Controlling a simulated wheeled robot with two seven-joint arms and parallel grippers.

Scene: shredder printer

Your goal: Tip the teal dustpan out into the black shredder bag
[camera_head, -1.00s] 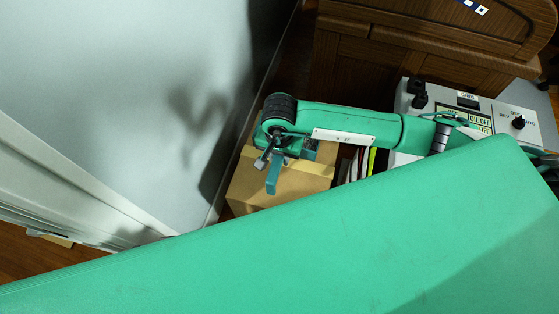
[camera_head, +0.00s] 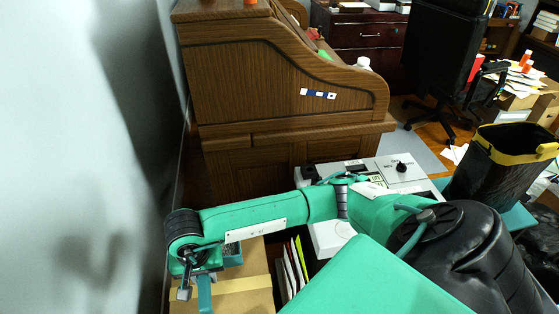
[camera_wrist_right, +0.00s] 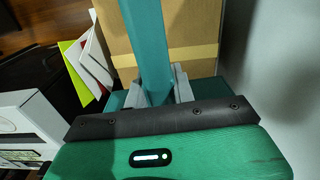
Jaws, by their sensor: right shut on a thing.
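The teal dustpan shows at the lower left of the head view, its pan (camera_head: 233,256) beside my right gripper and its handle (camera_head: 204,295) pointing down in the picture. Dark grey bits appear to lie in the pan. My right gripper (camera_head: 186,288) is shut on the handle; in the right wrist view the grey fingers (camera_wrist_right: 160,90) close around the teal handle (camera_wrist_right: 148,45). The dustpan is above or in front of a cardboard box; I cannot tell if it touches. The black shredder bag (camera_head: 490,190) with a yellow rim stands open at the right. My left gripper is not in view.
The cardboard box (camera_head: 250,298) and upright folders (camera_head: 293,265) are below my right arm. A white machine with a control panel (camera_head: 335,235) stands between arm and bag. A wooden roll-top desk (camera_head: 260,75) is behind, a pale wall (camera_head: 60,120) at left.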

